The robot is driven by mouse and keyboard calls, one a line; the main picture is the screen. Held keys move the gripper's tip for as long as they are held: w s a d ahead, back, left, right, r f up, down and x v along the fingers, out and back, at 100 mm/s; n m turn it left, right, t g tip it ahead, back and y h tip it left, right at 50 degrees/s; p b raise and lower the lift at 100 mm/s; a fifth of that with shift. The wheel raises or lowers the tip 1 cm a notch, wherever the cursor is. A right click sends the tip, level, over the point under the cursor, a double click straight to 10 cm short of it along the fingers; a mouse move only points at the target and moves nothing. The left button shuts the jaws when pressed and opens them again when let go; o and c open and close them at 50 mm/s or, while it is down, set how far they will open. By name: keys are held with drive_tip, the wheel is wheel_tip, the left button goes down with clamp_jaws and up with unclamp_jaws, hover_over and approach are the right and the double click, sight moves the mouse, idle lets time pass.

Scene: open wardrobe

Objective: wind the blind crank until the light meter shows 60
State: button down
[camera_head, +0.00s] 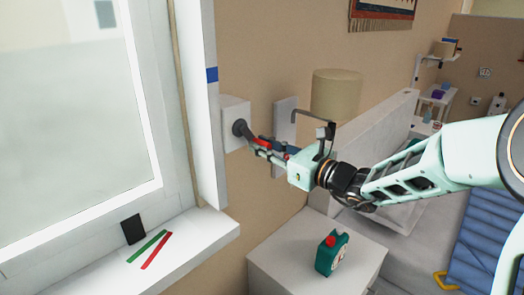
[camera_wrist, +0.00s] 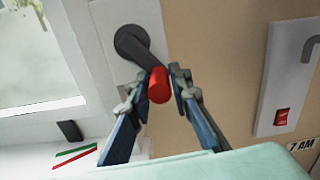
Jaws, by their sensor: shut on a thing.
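The blind crank (camera_head: 240,128) has a dark grey hub and arm on a white wall box beside the window. Its arm slants down to the right, to a red handle. In the wrist view the red handle (camera_wrist: 159,86) points toward the camera, and the dark hub (camera_wrist: 131,42) is above and left of it. My gripper (camera_head: 262,145) is shut on the red handle. In the wrist view my gripper (camera_wrist: 158,78) has one finger on each side of it. A small black item (camera_head: 133,229) stands on the windowsill; I cannot tell if it is the light meter. No reading is legible.
Green (camera_head: 147,246) and red (camera_head: 157,250) strips lie on the sill. A blue mark (camera_head: 211,74) is on the window frame. A white panel (camera_wrist: 289,75) with a hook and red switch is right of the crank. A green jug (camera_head: 331,254) stands on a cabinet below my arm.

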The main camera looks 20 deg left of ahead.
drive_tip(key=n+b, duration=0.1)
drive_tip(key=b, duration=0.1)
drive_tip(key=w+n+b, duration=0.1)
drive_tip(key=n+b, duration=0.1)
drive_tip(key=b, duration=0.1)
drive_tip(key=shift+d+r, duration=0.15)
drive_tip(key=shift+d, duration=0.05)
drive_tip(key=shift+w+d+r+n+b, duration=0.15)
drive_tip(key=shift+r+n+b, duration=0.45)
drive_tip(key=shift+n+b, duration=0.85)
drive_tip(key=shift+w+r+n+b, duration=0.2)
drive_tip(key=shift+r+n+b, duration=0.65)
drive_tip(key=shift+b, duration=0.85)
drive_tip(key=shift+w+d+r+n+b, duration=0.15)
drive_tip(key=shift+r+n+b, duration=0.25)
drive_tip(key=shift+n+b, duration=1.1)
drive_tip(key=shift+a+r, duration=0.1)
drive_tip(key=c, duration=1.8)
unclamp_jaws()
drive_tip(key=shift+o, duration=0.2)
drive_tip(key=v, duration=1.2)
